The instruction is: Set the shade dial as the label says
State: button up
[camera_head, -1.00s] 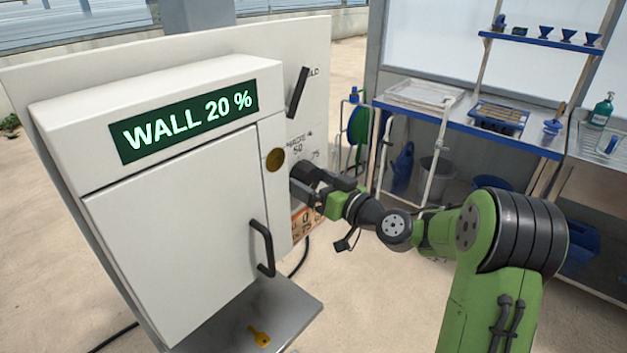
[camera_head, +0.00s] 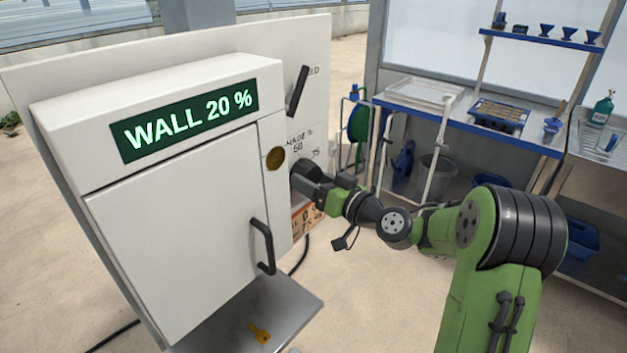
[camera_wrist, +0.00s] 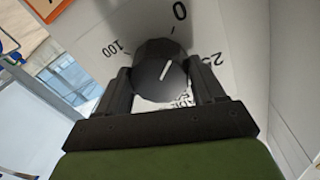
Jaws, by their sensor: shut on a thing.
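The shade dial (camera_wrist: 160,72) is a dark round knob in the wrist view. Its white pointer line points up and slightly right, roughly toward the 0 mark. The 100 mark is to its left and a partly hidden 25 mark to its right. My gripper (camera_wrist: 162,88) has one finger on each side of the knob and is shut on it. In the head view my gripper (camera_head: 298,178) is at the panel and hides the dial.
The white cabinet (camera_head: 180,230) has a green display (camera_head: 185,122) reading WALL 20 %, a door handle (camera_head: 262,247) and a black lever (camera_head: 298,90) above right. A bench (camera_head: 440,113) stands behind my arm.

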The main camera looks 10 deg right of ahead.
jog(key=m+p, duration=0.2)
jog(key=m, duration=0.3)
jog(key=shift+r+g, duration=0.15)
jog(key=shift+g, duration=0.15)
jog(key=m+p, duration=0.3)
jog(key=m, duration=0.1)
jog(key=shift+r, duration=0.1)
jog(key=m+p, duration=0.4)
jog(key=shift+r+g+y, duration=0.1)
jog(key=shift+g+y, duration=0.2)
jog(key=shift+g, duration=0.1)
jog(key=m+p, duration=0.5)
jog(key=shift+d+p, duration=0.1)
jog(key=shift+p, duration=0.2)
jog(key=m+y+p, duration=0.1)
jog(key=m+p, duration=0.4)
jog(key=shift+w+d+g, duration=0.1)
jog(key=shift+g, duration=0.2)
jog(key=m+p, duration=0.3)
jog(key=m, duration=0.1)
jog(key=shift+m, duration=0.3)
jog(key=m+p, duration=0.1)
jog(key=m, duration=0.1)
jog(key=m+y+p, duration=0.1)
jog(key=m, duration=0.2)
jog(key=shift+w+d+f, duration=0.1)
jog(key=shift+f, duration=0.1)
jog(key=shift+f+m+p, duration=0.1)
jog(key=shift+m+p, duration=0.5)
jog(key=shift+m, duration=1.7)
